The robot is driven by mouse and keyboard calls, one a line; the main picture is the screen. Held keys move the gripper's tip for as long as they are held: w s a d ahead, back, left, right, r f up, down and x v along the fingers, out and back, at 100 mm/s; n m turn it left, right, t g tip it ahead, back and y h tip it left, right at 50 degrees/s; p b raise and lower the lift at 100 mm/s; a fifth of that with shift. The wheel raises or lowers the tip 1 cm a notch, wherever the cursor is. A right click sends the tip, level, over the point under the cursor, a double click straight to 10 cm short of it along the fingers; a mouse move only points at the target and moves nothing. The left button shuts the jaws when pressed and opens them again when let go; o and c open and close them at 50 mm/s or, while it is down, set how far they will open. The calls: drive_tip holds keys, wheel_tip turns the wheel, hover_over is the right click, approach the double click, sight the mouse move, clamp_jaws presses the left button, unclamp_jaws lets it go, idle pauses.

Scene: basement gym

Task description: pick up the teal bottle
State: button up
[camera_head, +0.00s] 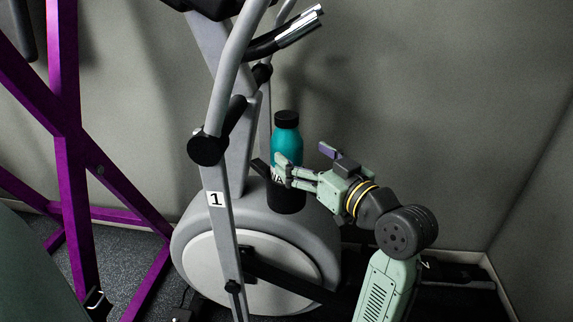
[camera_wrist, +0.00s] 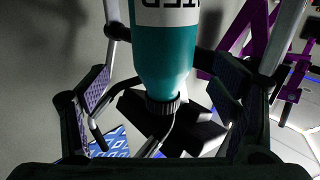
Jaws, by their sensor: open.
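The teal bottle (camera_head: 287,145) with a black cap stands upright in a black holder (camera_head: 286,198) on the exercise machine. My gripper (camera_head: 283,172) reaches in from the right, with its fingertips at the bottle's lower, labelled part. In the wrist view the bottle (camera_wrist: 165,60) appears cap-down, with part of its white label at the top edge. The open fingers of my gripper (camera_wrist: 163,92) stand on either side of it, with gaps visible. The bottle's base is hidden in the holder.
The grey exercise machine (camera_head: 255,215) has a long handle bar (camera_head: 225,90) left of the bottle. A purple metal frame (camera_head: 75,190) stands at the left. The grey wall (camera_head: 430,90) is close behind. Open air lies above the bottle's cap.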

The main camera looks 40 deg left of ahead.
sight(296, 152)
drive_tip(key=p+x, duration=0.1)
drive_tip(key=x, duration=0.3)
drive_tip(key=shift+s+a+r+p, duration=0.1)
drive_tip(key=shift+s+a+p, duration=0.05)
drive_tip(key=shift+a+p, duration=0.25)
drive_tip(key=shift+a, duration=0.35)
drive_tip(key=c, duration=1.7)
